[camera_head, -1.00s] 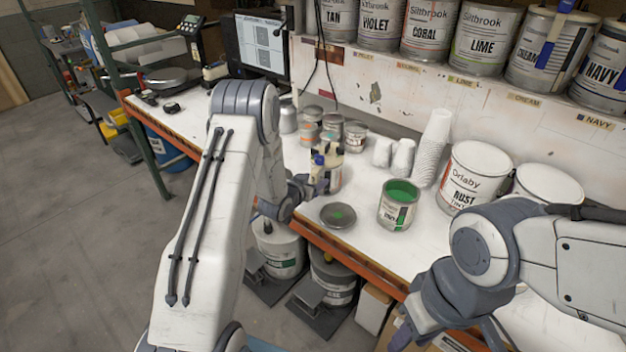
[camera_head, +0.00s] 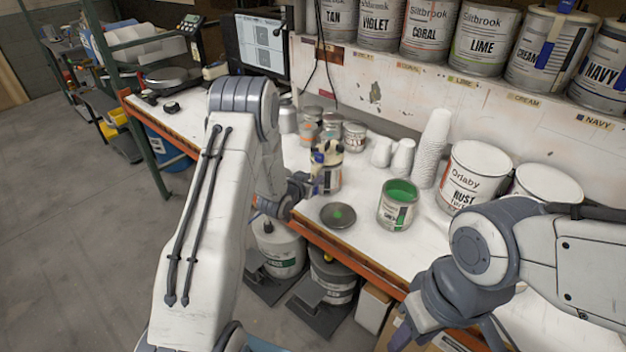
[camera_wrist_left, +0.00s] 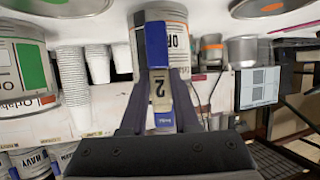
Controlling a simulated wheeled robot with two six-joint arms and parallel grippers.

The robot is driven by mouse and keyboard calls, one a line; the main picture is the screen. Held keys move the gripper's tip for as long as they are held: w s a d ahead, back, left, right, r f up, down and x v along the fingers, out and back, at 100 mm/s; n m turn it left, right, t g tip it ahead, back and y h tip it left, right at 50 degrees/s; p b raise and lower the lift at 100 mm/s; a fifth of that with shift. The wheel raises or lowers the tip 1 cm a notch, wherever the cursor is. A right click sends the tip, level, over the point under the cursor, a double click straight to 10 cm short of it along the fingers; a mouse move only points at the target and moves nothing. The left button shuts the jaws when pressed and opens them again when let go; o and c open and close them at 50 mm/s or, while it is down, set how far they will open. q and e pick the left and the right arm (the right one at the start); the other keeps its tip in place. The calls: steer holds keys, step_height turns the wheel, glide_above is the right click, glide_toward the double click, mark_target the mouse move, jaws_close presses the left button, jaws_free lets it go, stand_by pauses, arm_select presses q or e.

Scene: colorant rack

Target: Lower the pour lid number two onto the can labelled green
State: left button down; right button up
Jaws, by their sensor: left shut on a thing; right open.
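Pour lid number two (camera_head: 327,150) has a pale top and a blue handle (camera_head: 318,159). It appears to be on a can (camera_head: 333,180) whose label starts "OR" in the left wrist view (camera_wrist_left: 178,42). My left gripper (camera_head: 313,187) is shut on the handle, and a tag with a "2" (camera_wrist_left: 160,90) shows between its fingers (camera_wrist_left: 160,105). Whether the lid sits fully on that can is not clear. The green can (camera_head: 397,207) stands open to the right, with green paint showing. My right gripper (camera_head: 450,338) is open and empty at the bottom right.
A flat grey lid with a green spot (camera_head: 338,215) lies left of the green can. Stacked white cups (camera_head: 432,150), a large Rust bucket (camera_head: 473,178) and small tins (camera_head: 354,136) stand behind. The bench's orange front edge (camera_head: 360,262) is close to the green can.

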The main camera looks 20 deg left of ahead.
mark_target(318, 165)
arm_select(q)
steer(key=shift+r, duration=0.15)
step_height(318, 165, up, 4)
steer(key=b, duration=0.4)
steer(key=shift+w+b, duration=0.1)
steer(key=shift+b, duration=0.2)
steer(key=shift+r, duration=0.55)
steer(key=shift+r+p, duration=3.05)
steer(key=shift+r, duration=0.15)
steer(key=s+d+r+m+g+h+p, duration=0.1)
steer(key=s+d+m+h+p, duration=0.2)
steer(key=d, duration=0.7)
steer(key=s+d+r+m+g+h+p, duration=0.1)
steer(key=s+d+r+m+h+p, duration=0.1)
steer(key=d+p, duration=0.4)
steer(key=d+h, duration=0.1)
steer(key=d, duration=0.3)
steer(key=shift+s+r+m, duration=0.2)
steer(key=shift+s+m, duration=0.2)
